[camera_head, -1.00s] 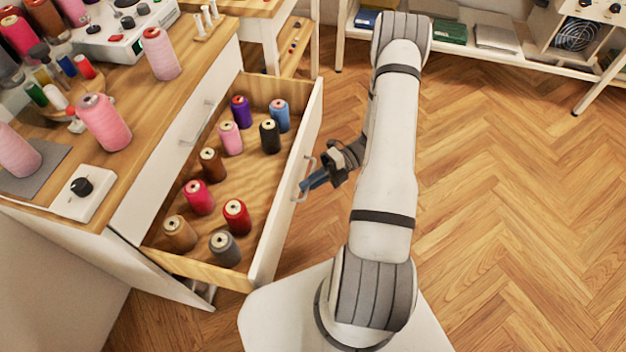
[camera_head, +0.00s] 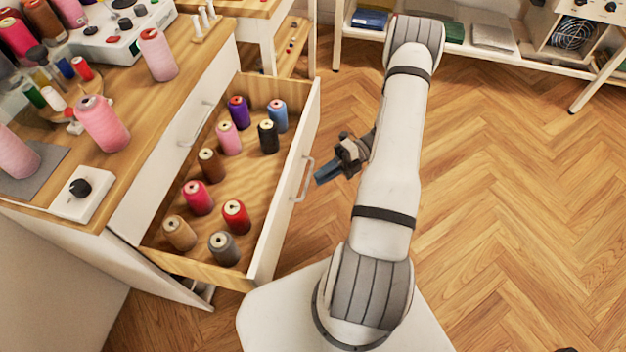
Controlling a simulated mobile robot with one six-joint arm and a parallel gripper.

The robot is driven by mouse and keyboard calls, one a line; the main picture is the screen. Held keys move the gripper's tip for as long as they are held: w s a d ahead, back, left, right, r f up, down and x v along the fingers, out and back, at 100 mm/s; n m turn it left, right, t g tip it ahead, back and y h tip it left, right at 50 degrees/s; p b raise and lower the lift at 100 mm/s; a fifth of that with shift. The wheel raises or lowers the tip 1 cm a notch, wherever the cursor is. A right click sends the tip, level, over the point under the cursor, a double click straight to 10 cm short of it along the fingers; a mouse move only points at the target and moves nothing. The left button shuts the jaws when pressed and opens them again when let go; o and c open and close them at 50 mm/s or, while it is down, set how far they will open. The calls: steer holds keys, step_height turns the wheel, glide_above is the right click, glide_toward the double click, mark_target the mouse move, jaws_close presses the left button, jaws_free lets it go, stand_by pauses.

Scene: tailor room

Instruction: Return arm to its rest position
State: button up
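My gripper (camera_head: 322,176) is in the middle of the head view, to the right of the open drawer's handle (camera_head: 304,180). A small gap shows between its blue fingertips and the handle. I cannot tell whether its fingers are apart, as they show small and from the side. Nothing is seen hanging from it. My arm (camera_head: 392,165) reaches forward from my base and partly covers the wrist.
The drawer (camera_head: 262,245) stands open with several thread spools inside. The worktable (camera_head: 140,110) at left carries pink spools and a white machine. A low shelf (camera_head: 470,50) stands at the back. Wooden floor (camera_head: 510,210) at right is clear.

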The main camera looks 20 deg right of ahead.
steer(key=d, duration=0.2)
steer(key=shift+w+d+r, duration=0.15)
steer(key=shift+w+d, duration=0.05)
steer(key=shift+d, duration=0.1)
steer(key=s+a+r+n+g+h+p, duration=0.1)
steer(key=a+r+n+h+p, duration=0.35)
steer(key=r+n, duration=0.65)
steer(key=s+a+r+n+g+h+p, duration=0.1)
steer(key=a+r+n+h+p, duration=0.35)
steer(key=r, duration=0.95)
steer(key=s+a+r+n+t+h+p, duration=0.2)
steer(key=s+r+n+t+h+p, duration=0.1)
steer(key=r+n, duration=0.7)
steer(key=s+a+r+n+t+h+p, duration=0.1)
steer(key=s+r+n+t+h+p, duration=0.2)
steer(key=r+n, duration=0.7)
steer(key=shift+s+a+r+t+h+p, duration=0.4)
steer(key=shift+s+r+h+p, duration=0.15)
steer(key=shift+s+p, duration=0.6)
